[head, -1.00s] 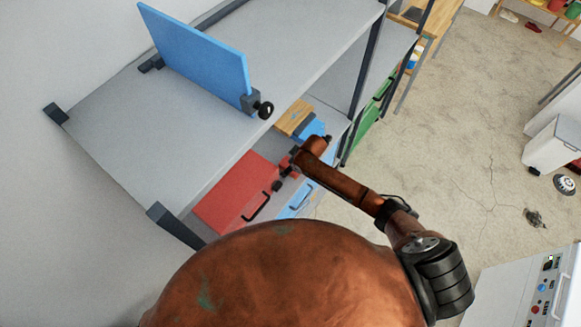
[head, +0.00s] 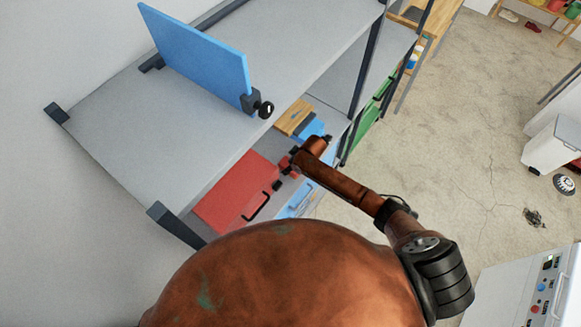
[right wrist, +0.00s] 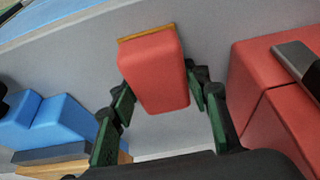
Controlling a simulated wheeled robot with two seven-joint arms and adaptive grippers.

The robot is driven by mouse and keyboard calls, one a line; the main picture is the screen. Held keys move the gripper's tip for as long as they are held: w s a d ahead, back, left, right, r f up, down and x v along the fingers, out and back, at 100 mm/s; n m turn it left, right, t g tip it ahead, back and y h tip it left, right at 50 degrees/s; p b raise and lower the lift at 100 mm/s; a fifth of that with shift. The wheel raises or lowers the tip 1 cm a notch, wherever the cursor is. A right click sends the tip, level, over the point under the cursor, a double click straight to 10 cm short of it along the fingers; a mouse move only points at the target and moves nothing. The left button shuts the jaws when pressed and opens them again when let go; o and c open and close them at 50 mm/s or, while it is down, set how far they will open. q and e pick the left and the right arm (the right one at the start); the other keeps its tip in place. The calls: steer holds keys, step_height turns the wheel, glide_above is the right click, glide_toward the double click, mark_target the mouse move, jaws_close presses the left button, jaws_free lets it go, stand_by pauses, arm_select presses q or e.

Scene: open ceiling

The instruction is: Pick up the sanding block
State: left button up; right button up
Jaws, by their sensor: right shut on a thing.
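The sanding block (right wrist: 153,75) is a red block with a thin tan layer along its far edge. In the right wrist view it sits between the green fingers of my right gripper (right wrist: 158,88), which is shut on it. A grey shelf surface lies behind the block; I cannot tell whether they touch. In the head view my right gripper (head: 285,166) is at the lower shelf, small and partly hidden by the arm. The block is hard to make out there. My left gripper is not in view.
A red toolbox (head: 236,191) stands left of the gripper on the lower shelf, with a blue case (head: 300,198) close by. A blue and wooden item (head: 310,128) lies behind. The upper shelf (head: 130,130) overhangs, bearing a blue panel (head: 195,55). Open floor lies right.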

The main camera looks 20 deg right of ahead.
steer(key=shift+d+f, duration=0.1)
steer(key=shift+c, duration=1.1)
steer(key=shift+r, duration=0.2)
steer(key=r, duration=0.4)
steer(key=shift+s+b, duration=0.3)
steer(key=s+r+b, duration=0.2)
steer(key=s+r, duration=0.7)
steer(key=s, duration=0.4)
steer(key=shift+s+r, duration=0.15)
steer(key=shift+s, duration=0.05)
